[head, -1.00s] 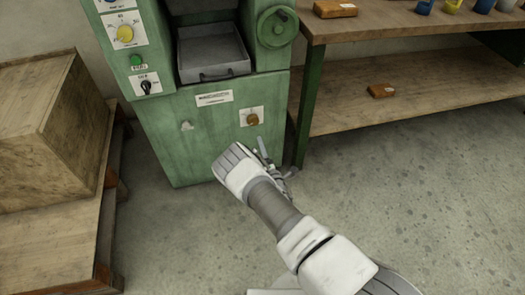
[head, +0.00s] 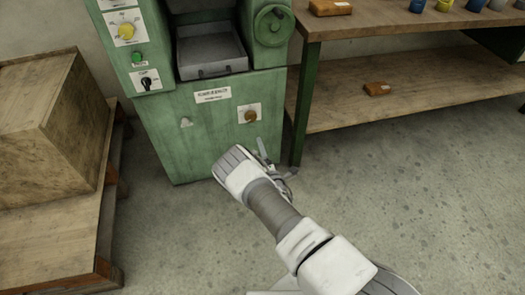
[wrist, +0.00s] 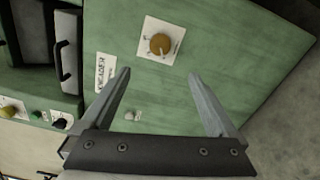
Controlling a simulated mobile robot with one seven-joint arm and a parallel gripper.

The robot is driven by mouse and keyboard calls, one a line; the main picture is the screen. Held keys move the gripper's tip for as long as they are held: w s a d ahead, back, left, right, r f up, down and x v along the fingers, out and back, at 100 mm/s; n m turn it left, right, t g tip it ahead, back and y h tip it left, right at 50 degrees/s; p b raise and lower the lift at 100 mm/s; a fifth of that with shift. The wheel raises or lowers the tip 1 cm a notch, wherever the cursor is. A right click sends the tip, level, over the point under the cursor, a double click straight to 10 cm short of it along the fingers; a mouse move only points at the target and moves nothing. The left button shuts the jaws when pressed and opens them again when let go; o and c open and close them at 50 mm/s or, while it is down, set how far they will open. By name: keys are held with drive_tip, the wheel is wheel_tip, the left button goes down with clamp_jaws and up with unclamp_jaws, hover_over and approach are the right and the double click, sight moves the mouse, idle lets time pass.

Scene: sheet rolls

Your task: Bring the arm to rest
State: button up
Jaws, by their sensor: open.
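My gripper (wrist: 165,100) is open and empty in the wrist view, its two fingers spread apart in front of the green machine. In the head view my arm reaches from the lower right toward the machine, and my gripper (head: 264,155) is partly hidden behind my wrist. The green machine (head: 215,140) stands at the back. Its brown knob (head: 250,116) is above the gripper in the head view; the knob also shows in the wrist view (wrist: 160,44), beyond the fingertips. I cannot see the fingers touching anything.
A wooden crate (head: 40,125) rests on a low wooden platform (head: 50,240) at the left. A workbench (head: 400,25) with a lower shelf (head: 440,85) stands at the right; a brown block (head: 377,89) lies on the shelf. The concrete floor (head: 430,200) at the right is clear.

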drive_tip(key=w+d+r+m+g+h, duration=0.25)
drive_tip(key=r+m, duration=0.25)
drive_tip(key=r, duration=0.4)
drive_tip(key=w+d+r+m+g+h, duration=0.1)
drive_tip(key=d+r+m, duration=0.3)
drive_tip(key=r, duration=0.5)
drive_tip(key=w+d+r+m+g+h, duration=0.1)
drive_tip(key=w+r+m+g+h, duration=0.1)
drive_tip(key=r+m, duration=0.5)
drive_tip(key=s+d+r+m+g+y, duration=0.2)
drive_tip(key=s+d+r+m+g, duration=0.1)
drive_tip(key=s+r, duration=1.5)
drive_tip(key=s+d+r+m+g+h, duration=0.1)
drive_tip(key=s+d+r+m+g, duration=0.1)
drive_tip(key=s, duration=1)
drive_tip(key=s+d+r+m+g, duration=0.1)
drive_tip(key=s+d+m, duration=0.1)
drive_tip(key=s, duration=1.1)
wheel_tip(320, 180, up, 29)
drive_tip(key=p, duration=2.8)
drive_tip(key=shift+a+f+p, duration=0.15)
drive_tip(key=shift+a+p, duration=0.1)
drive_tip(key=shift+p, duration=0.05)
